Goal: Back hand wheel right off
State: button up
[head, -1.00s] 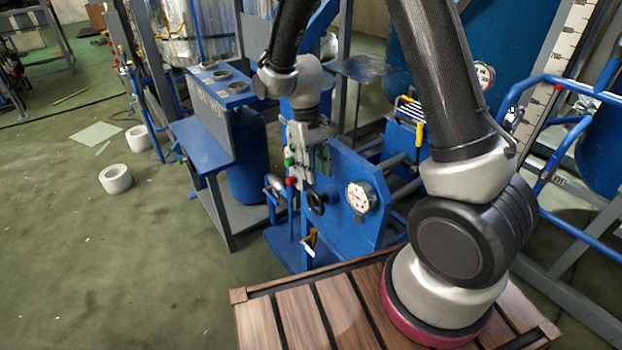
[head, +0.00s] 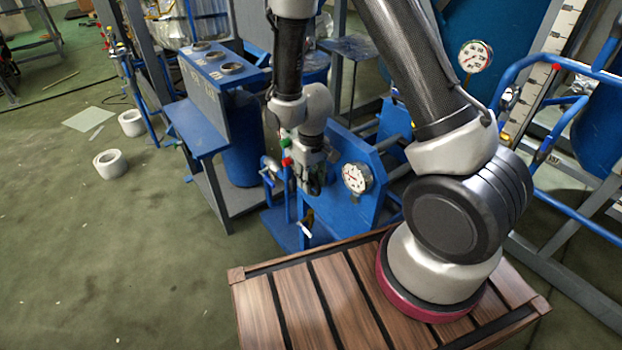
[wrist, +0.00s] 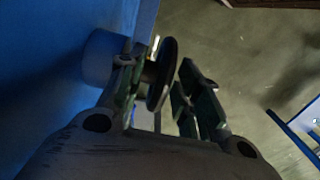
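The black hand wheel (wrist: 163,75) shows nearly edge-on in the wrist view, beside the blue panel, with its hub toward the panel. My gripper (wrist: 160,93) is open, with one finger on each side of the wheel's rim. The left finger is close to the wheel on its panel side. A gap shows between the rim and the right finger. I cannot tell whether either finger touches. In the head view my gripper (head: 313,183) hangs in front of the blue panel (head: 362,208) and hides the wheel.
A round gauge (head: 357,178) sits on the panel just right of my gripper. A white-handled valve (head: 305,229) is below. Red (head: 287,161) and green (head: 286,143) knobs are at its left. A blue stand (head: 208,70) is further left. Open floor lies at the left.

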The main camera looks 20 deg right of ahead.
grip_shut()
jog(key=shift+w+g, duration=0.2)
jog(key=shift+g, duration=0.4)
jog(key=shift+w+a+g+h, duration=0.1)
jog(key=shift+g+h, duration=0.4)
jog(key=shift+g, duration=0.4)
grip_release()
jog(key=v, duration=1.2)
